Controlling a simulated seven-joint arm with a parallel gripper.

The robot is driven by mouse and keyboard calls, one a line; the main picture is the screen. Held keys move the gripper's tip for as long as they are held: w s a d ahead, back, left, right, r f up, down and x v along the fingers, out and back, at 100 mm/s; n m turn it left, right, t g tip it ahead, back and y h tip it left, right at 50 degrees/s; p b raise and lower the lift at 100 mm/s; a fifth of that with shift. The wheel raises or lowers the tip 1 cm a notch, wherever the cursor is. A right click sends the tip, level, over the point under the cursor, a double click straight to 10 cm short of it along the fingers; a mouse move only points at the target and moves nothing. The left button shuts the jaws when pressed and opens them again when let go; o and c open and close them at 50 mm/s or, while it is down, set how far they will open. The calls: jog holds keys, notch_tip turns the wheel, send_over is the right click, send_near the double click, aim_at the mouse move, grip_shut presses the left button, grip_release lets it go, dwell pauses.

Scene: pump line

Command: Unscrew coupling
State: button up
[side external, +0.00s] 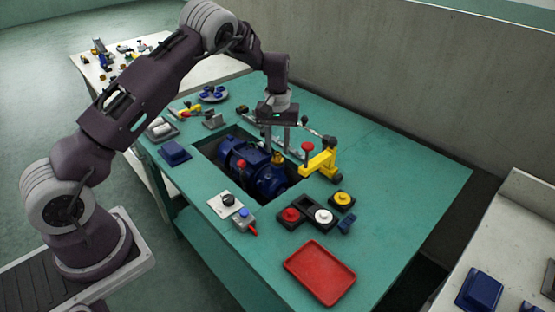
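A blue pump (268,181) sits in a rectangular opening in the green bench. A small yellow-brass fitting (278,158) stands on its top and looks like the coupling. My gripper (278,150) points down just above this fitting. Its two grey fingers are apart with a visible gap between them, and I see nothing held in the gap. The fingertips are small here, so I cannot tell whether they touch the fitting.
A yellow valve pipe with a red knob (308,147) stands close right of my gripper. Red, white and yellow buttons (342,198) and a red tray (319,273) are nearer the front. A switch plate (228,200) lies left of them. The bench's right side is clear.

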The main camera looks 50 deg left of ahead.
jog(key=shift+f, duration=1.1)
grip_shut()
jog(key=n, duration=0.7)
jog(key=shift+r, duration=0.1)
